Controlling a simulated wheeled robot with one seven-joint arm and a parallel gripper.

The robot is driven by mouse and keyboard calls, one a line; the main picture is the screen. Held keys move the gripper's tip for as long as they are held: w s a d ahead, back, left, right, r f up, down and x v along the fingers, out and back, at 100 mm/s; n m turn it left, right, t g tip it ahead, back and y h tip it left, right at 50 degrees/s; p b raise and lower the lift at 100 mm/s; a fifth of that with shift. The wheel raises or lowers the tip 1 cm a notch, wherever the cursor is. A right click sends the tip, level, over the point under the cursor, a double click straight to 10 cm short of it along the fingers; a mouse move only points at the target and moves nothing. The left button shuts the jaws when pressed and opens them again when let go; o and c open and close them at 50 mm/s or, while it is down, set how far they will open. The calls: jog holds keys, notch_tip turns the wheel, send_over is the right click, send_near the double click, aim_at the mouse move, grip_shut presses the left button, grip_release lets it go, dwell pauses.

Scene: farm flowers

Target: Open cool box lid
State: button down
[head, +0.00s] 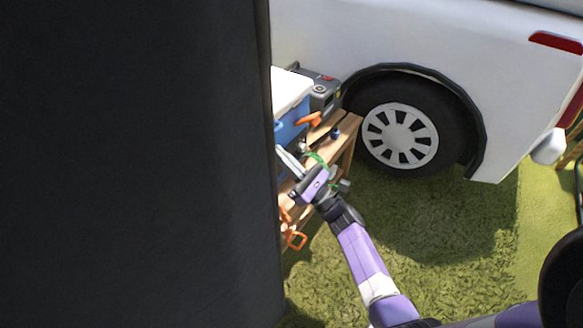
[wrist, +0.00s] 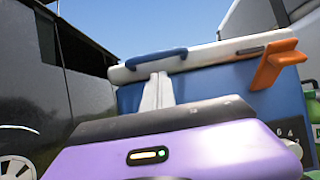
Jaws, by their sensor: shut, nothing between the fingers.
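The cool box has a blue body (head: 288,127) and a white lid (head: 290,90). The dark panel at the left hides part of it in the head view. In the wrist view the blue body (wrist: 225,85) fills the middle, and the white lid (wrist: 210,56) lies down on it. A blue handle (wrist: 156,57) is on the lid, and an orange latch (wrist: 273,66) hangs on the front at the right. My gripper (head: 281,151) is shut and empty in front of the box. In the wrist view its fingers (wrist: 157,80) point at the lid edge below the blue handle; I cannot tell whether they touch.
The box stands on a wooden bench (head: 349,124) with a dark grey device (head: 322,93) behind it. A white van (head: 480,60) is parked close behind. A large dark panel (head: 130,160) blocks the left of the head view. Grass (head: 450,250) is open at the right.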

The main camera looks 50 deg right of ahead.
jog(key=shift+w+r, duration=0.2)
jog(key=shift+r, duration=0.9)
jog(key=w+r+g+p, duration=0.3)
jog(key=w+r+p, duration=0.1)
jog(key=r+p, duration=1.05)
jog(key=w+r+g+p, duration=0.35)
jog(key=r+p, duration=0.85)
jog(key=p, duration=0.5)
jog(key=w+r+p, duration=0.1)
jog(key=w+r, duration=0.6)
jog(key=w, duration=0.4)
jog(key=w+a+r+p, duration=0.1)
jog(key=w+r, duration=0.6)
jog(key=w, duration=0.5)
jog(key=shift+w+r, duration=0.15)
jog(key=shift+r, duration=0.25)
jog(key=shift+t, duration=0.25)
